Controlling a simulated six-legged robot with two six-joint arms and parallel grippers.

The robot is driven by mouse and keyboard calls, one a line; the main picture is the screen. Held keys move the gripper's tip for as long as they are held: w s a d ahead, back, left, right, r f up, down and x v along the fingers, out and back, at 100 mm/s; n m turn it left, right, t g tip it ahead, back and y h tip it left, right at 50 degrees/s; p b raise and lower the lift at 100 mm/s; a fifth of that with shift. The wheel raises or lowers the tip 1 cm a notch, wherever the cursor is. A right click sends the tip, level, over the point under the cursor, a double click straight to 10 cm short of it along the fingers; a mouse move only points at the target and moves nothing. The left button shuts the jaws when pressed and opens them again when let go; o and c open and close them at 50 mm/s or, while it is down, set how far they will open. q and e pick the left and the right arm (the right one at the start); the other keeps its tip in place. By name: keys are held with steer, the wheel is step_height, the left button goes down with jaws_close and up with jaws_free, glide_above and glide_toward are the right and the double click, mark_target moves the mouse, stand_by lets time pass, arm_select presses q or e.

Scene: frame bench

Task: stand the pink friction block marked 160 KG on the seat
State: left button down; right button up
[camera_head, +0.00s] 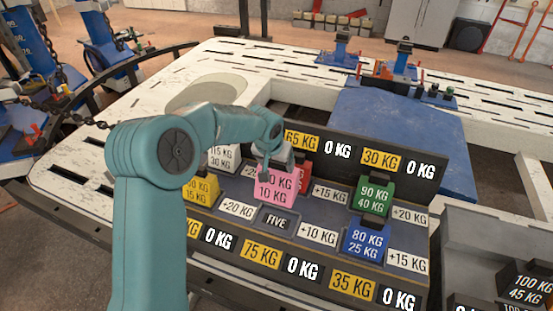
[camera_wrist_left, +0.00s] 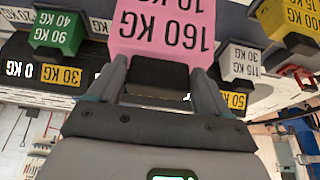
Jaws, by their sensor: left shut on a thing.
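The pink block (camera_head: 272,189), marked 160 KG and 10 KG, is in my left gripper (camera_head: 275,168), above the dark stepped rack (camera_head: 322,224). In the left wrist view the pink block (camera_wrist_left: 165,28) fills the top middle, its lettering upside down. My left gripper (camera_wrist_left: 160,80) is shut on it there. I cannot tell which spot is the seat, nor whether the block touches the rack. My right gripper is not in view.
On the rack stand a white block (camera_head: 222,158), a yellow block (camera_head: 201,190), a red block (camera_head: 304,173) partly hidden behind the pink one, a green block (camera_head: 374,198) and a blue block (camera_head: 365,243). A grey tray (camera_head: 482,262) with dark blocks is at right.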

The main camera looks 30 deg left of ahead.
arm_select(q)
step_height(320, 180, down, 14)
steer(key=b, duration=0.8)
steer(key=shift+a+r+b, duration=0.1)
steer(key=shift+r+b, duration=0.15)
steer(key=shift+b, duration=0.05)
steer(key=shift+f+b, duration=0.55)
jaws_free()
steer(key=p+v, duration=0.1)
steer(key=v, duration=1.5)
steer(key=shift+s+r+p, duration=0.2)
steer(key=shift+p, duration=0.2)
